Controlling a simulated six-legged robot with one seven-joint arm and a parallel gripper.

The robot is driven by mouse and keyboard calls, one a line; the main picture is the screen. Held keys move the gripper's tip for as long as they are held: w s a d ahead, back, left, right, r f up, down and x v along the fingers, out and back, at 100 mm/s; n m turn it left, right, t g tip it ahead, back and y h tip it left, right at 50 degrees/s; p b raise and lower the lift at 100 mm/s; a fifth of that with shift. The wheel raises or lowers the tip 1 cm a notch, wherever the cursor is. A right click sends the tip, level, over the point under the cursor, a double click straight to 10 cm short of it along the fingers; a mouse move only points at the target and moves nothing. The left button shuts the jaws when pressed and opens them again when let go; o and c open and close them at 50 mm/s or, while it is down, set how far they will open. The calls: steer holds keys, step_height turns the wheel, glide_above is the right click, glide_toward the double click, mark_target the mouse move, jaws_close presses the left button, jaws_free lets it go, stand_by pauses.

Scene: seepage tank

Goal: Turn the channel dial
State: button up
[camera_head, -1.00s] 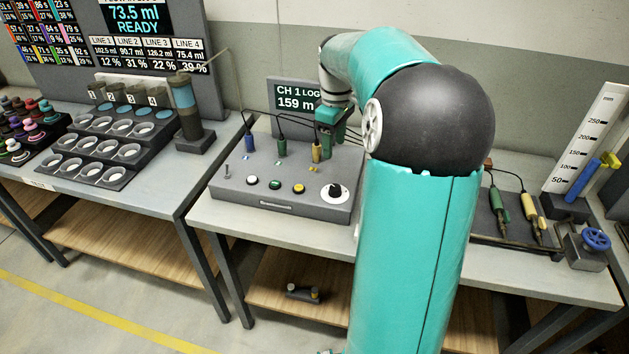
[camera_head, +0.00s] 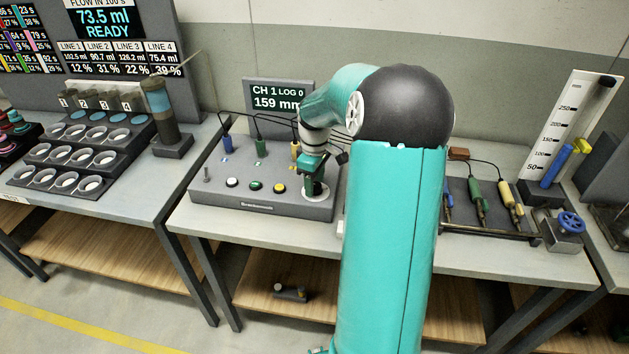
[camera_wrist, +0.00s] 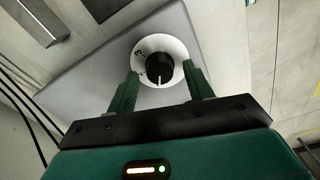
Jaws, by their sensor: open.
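The channel dial (camera_wrist: 159,68) is a black knob with a white pointer line on a round white plate with markings. In the wrist view it lies between and beyond my open gripper's fingertips (camera_wrist: 160,78). The fingers stand on either side of the knob; I cannot tell whether they touch it. In the head view my gripper (camera_head: 316,188) is over the right end of the grey console (camera_head: 215,200) and mostly covers the dial. The display (camera_head: 278,97) behind reads CH 1 LOG 0 and 159 mm.
White, green and yellow buttons (camera_head: 255,185) and a small toggle (camera_head: 207,174) are left of the dial. Blue, green and yellow plugs with cables stand along the console's back. A rack of cups (camera_head: 95,157) is at left; a blue valve wheel (camera_head: 571,222) is at right.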

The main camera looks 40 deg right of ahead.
steer(key=shift+f, duration=0.1)
steer(key=c, duration=1)
steer(key=shift+m, duration=0.4)
steer(key=m, duration=0.5)
steer(key=shift+w, duration=0.1)
steer(key=m, duration=0.6)
steer(key=shift+d, duration=0.15)
